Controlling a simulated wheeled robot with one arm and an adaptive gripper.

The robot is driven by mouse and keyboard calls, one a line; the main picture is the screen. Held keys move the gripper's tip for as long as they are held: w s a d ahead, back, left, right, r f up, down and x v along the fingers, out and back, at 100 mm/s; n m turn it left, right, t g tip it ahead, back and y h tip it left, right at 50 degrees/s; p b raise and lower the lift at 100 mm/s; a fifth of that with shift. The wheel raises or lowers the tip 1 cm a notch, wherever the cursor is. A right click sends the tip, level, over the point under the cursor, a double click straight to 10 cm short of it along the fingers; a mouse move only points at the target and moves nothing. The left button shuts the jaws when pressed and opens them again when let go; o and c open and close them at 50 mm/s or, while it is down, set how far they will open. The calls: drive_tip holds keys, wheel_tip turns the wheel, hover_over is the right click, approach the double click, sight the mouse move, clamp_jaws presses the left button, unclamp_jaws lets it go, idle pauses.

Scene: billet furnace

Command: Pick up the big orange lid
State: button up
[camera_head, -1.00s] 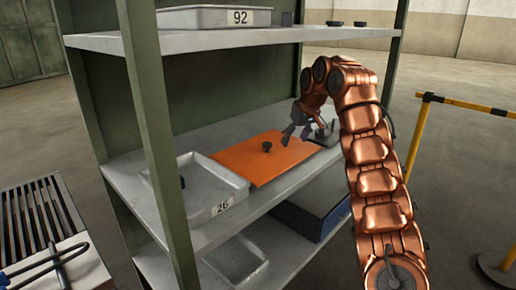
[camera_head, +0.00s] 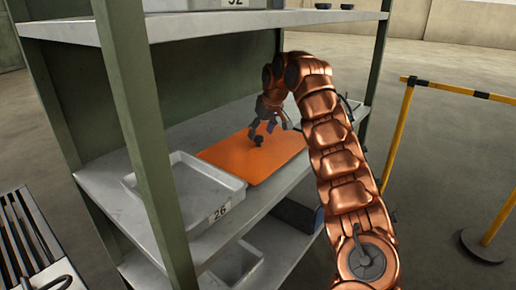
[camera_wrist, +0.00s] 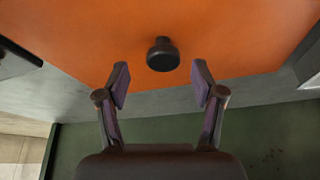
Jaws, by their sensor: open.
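The big orange lid (camera_head: 270,163) is a flat orange plate lying on the middle shelf, with a dark round knob (camera_head: 258,141) on top. In the wrist view the lid (camera_wrist: 240,35) fills the upper part, and its knob (camera_wrist: 162,55) stands between and just beyond the fingertips. My gripper (camera_head: 266,128) is over the lid at the knob. It is open, with one finger on each side of the knob in the wrist view (camera_wrist: 160,82). I see gaps between both fingers and the knob there.
A grey tray labelled 26 (camera_head: 190,190) sits left of the lid on the same shelf (camera_head: 100,183). A green post (camera_head: 150,150) stands in front of it. The upper shelf (camera_head: 180,26) is above. A yellow barrier (camera_head: 400,130) stands at right.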

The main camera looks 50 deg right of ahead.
sight(258, 137)
drive_tip(key=x, duration=0.3)
drive_tip(key=shift+w+a+f, duration=0.15)
drive_tip(key=shift+w, duration=0.05)
clamp_jaws()
idle(0.4)
